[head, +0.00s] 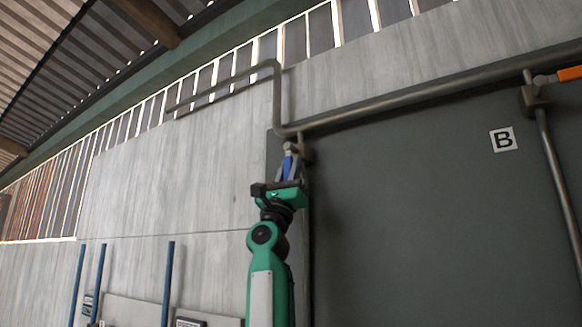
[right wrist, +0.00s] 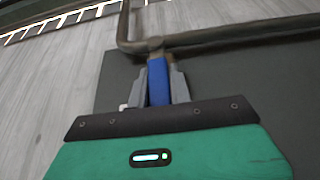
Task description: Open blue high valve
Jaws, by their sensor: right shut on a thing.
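The blue valve handle (head: 288,165) is high on the wall, just under the bend of a grey pipe. My right gripper (head: 290,160) reaches up to it from below and is shut on it. In the right wrist view the blue handle (right wrist: 158,82) stands between the two grey fingers (right wrist: 160,88) and points down from the pipe joint. The valve body is partly hidden behind the handle and fingers. My left gripper is not in view.
A grey pipe (head: 400,104) runs right along the top of a dark panel (head: 420,210) marked B (head: 503,139). An orange handle (head: 569,74) is at the far right. Blue posts (head: 168,285) stand at lower left.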

